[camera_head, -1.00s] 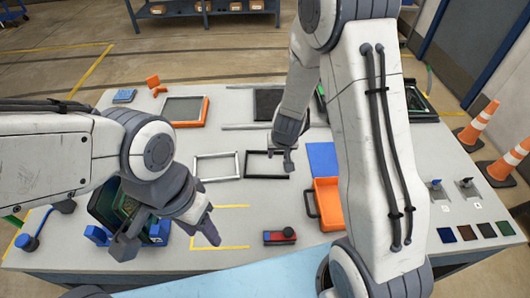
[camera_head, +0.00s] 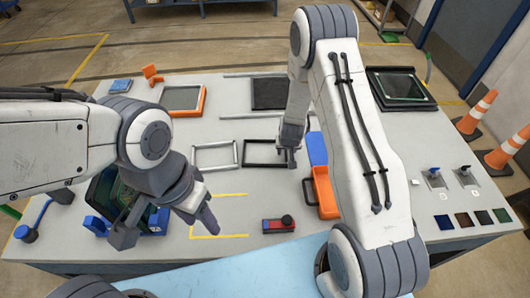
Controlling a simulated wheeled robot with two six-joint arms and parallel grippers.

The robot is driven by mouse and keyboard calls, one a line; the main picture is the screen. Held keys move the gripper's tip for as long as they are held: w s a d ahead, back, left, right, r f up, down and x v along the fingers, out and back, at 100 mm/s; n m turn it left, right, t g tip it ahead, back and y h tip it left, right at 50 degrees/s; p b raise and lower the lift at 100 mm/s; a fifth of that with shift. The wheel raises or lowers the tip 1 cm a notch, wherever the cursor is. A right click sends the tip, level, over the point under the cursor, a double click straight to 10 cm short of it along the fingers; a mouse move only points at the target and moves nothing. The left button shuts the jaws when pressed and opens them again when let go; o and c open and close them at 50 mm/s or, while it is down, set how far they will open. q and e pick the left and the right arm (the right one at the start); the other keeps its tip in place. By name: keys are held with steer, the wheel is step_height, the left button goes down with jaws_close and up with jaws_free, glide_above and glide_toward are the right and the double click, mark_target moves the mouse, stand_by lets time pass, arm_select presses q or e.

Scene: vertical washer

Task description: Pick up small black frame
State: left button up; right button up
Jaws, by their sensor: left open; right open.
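The small black frame (camera_head: 252,164) lies flat on the table, right of a similar white frame (camera_head: 215,167). My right gripper (camera_head: 289,154) points down at the right side of the black frame, with its fingertips overlapping that side in the picture. It is open; I cannot tell whether it touches the frame. My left gripper (camera_head: 166,222) is open at the front left, away from the frame, in front of a dark green circuit board unit (camera_head: 103,192).
Orange-framed panel (camera_head: 205,99) and dark panel (camera_head: 270,93) lie behind. A red-and-black block (camera_head: 272,226) lies in front.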

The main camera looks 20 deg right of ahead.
jaws_close()
stand_by(0.3)
